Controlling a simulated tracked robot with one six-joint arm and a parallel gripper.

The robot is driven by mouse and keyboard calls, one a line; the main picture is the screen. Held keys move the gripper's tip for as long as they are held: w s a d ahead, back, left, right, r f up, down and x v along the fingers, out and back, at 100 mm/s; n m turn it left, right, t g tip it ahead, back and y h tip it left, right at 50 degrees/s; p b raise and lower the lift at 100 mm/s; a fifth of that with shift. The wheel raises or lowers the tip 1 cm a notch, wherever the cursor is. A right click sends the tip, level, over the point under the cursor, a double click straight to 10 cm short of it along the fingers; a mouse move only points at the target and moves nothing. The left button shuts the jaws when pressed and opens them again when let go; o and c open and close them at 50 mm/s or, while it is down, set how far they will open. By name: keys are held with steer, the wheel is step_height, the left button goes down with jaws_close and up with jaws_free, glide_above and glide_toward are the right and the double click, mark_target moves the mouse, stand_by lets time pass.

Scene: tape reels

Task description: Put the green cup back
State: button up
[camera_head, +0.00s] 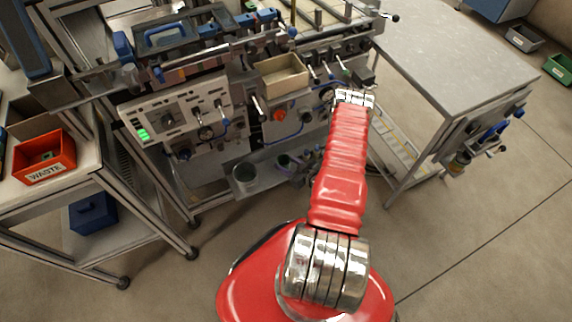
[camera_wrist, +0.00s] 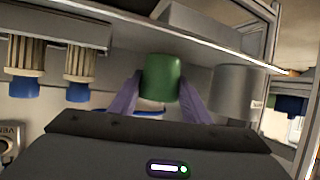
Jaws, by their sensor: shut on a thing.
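The green cup (camera_wrist: 162,78) shows upright in the middle of the wrist view, between the two purple fingers of my gripper (camera_wrist: 160,92). My gripper is shut on it, one finger on each side. The fingers cover parts of the cup's sides. A grey shelf edge runs just above and behind the cup. I cannot tell from this view whether the cup touches anything below.
A grey cylinder (camera_wrist: 236,92) stands close right of the cup. Ribbed cylinders with blue ends (camera_wrist: 84,72) hang at left. In the head view, a red waste bin (camera_head: 44,157) sits on the left bench, a beige box (camera_head: 283,76) on the machine. The right table (camera_head: 455,55) is bare.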

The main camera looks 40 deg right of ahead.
steer(key=shift+f, duration=0.6)
steer(key=o, duration=1.1)
steer(key=shift+f, duration=0.1)
steer(key=shift+v, duration=6.1)
steer(key=shift+w, duration=0.1)
